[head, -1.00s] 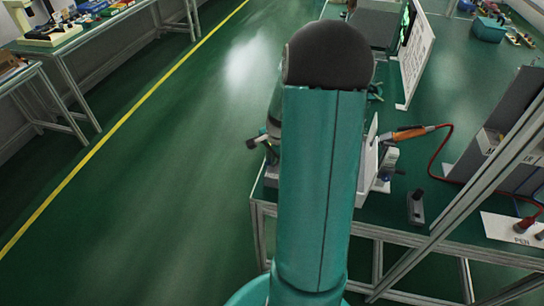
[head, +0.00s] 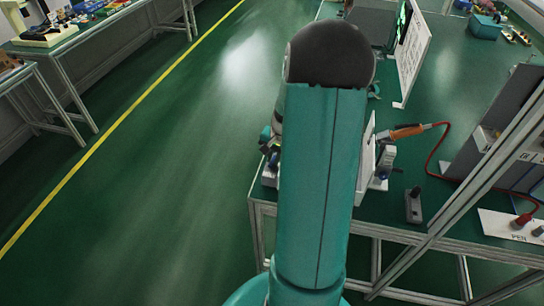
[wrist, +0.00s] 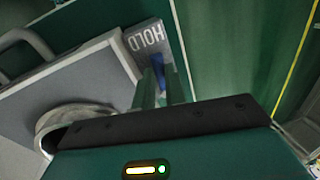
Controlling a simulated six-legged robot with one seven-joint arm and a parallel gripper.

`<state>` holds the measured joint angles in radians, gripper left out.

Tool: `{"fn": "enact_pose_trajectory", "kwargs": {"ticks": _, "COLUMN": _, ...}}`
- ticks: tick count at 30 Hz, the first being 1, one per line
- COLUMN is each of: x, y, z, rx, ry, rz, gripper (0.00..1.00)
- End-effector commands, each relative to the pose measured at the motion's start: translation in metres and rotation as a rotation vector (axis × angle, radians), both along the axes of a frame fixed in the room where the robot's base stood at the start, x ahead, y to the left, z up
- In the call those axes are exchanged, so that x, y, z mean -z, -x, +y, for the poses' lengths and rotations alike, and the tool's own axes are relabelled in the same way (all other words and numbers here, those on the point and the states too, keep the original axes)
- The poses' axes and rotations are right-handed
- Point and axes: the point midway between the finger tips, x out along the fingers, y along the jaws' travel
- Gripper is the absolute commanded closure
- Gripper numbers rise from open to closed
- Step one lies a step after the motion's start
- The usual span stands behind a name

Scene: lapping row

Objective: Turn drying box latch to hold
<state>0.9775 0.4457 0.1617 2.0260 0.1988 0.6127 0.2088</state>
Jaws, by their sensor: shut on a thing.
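In the wrist view, my gripper (wrist: 161,84) is shut on the blue latch (wrist: 157,64), a small blue piece showing between the two fingers. A grey plate marked HOLD (wrist: 147,38) lies just beyond the fingertips, its lettering upside down in this view. The grey drying box (wrist: 75,78) fills the left of the wrist view, with a grey handle on it. The exact angle of the latch is hard to tell because the fingers cover part of it. In the head view my arm hides most of the box and the latch.
The green bench (head: 455,75) holds an orange-handled pen (head: 408,131) on a red cable, a small dark block (head: 413,206) and a white sign board (head: 418,60). A metal frame post crosses the right side. The green floor on the left is clear up to the yellow line.

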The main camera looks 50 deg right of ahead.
Motion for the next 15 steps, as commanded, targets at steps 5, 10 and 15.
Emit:
{"fn": "enact_pose_trajectory", "kwargs": {"ticks": 5, "x": 0.0003, "y": 0.0021, "z": -0.0017, "rx": -0.079, "ry": -0.001, "rz": 0.0, "gripper": 1.0}}
{"fn": "enact_pose_trajectory", "kwargs": {"ticks": 10, "x": 0.0004, "y": 0.0032, "z": -0.0022, "rx": -0.117, "ry": 0.0, "rz": 0.0, "gripper": 1.0}}
{"fn": "enact_pose_trajectory", "kwargs": {"ticks": 15, "x": 0.0004, "y": 0.0035, "z": -0.0024, "rx": -0.126, "ry": 0.0, "rz": 0.0, "gripper": 1.0}}
